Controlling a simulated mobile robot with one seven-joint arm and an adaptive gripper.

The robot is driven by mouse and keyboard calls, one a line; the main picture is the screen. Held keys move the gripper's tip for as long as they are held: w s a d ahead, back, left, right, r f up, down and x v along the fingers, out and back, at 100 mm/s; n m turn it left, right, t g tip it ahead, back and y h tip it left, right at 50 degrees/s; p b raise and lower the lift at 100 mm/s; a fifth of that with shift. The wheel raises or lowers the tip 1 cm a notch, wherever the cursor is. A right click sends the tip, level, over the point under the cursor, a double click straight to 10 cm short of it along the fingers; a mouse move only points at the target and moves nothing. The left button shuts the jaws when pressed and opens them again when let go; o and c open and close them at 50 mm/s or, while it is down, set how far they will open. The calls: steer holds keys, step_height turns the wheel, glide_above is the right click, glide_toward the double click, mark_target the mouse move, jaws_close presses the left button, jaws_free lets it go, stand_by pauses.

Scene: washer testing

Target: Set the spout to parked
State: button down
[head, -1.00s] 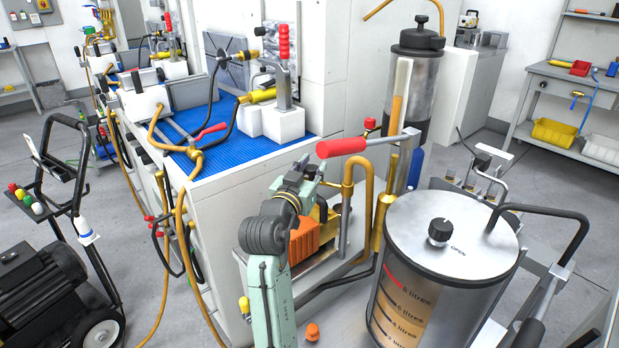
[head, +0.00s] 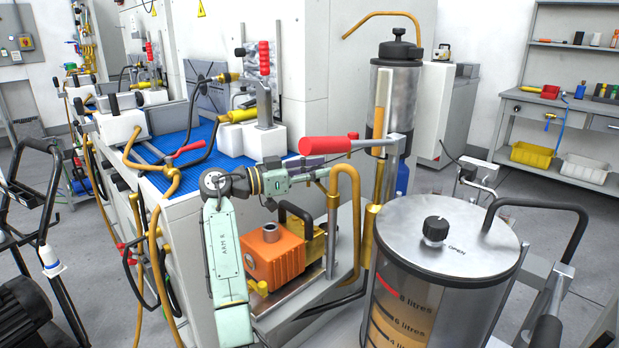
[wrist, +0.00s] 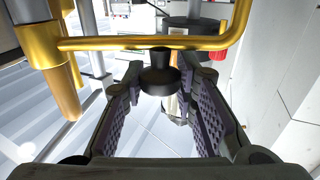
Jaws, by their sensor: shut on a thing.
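The brass spout pipe (head: 345,185) rises beside the orange pump and bends over at its top in the head view. In the wrist view a brass pipe (wrist: 150,43) runs level across the top from a thick brass collar (wrist: 38,45) at left and bends upward at right. A black knob (wrist: 160,78) sits just below it, between my fingertips. My gripper (head: 318,174) is level beside the pipe's bend, below the red handle (head: 325,145). In the wrist view my gripper (wrist: 161,85) is shut on the black knob; the exact contact is hard to see.
The orange pump (head: 272,255) stands below my arm. The steel measuring vessel (head: 445,270) with a black knob stands at right. A tall black-topped canister (head: 395,95) is behind. The blue-matted bench (head: 200,150) lies at left.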

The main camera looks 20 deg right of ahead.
steer(key=shift+d+m+g, duration=0.7)
steer(key=shift+m+g, duration=0.2)
steer(key=shift+g, duration=0.5)
steer(key=c, duration=1.3)
jaws_free()
steer(key=a, duration=1.2)
steer(key=shift+w, duration=0.45)
steer(key=shift+c, duration=0.2)
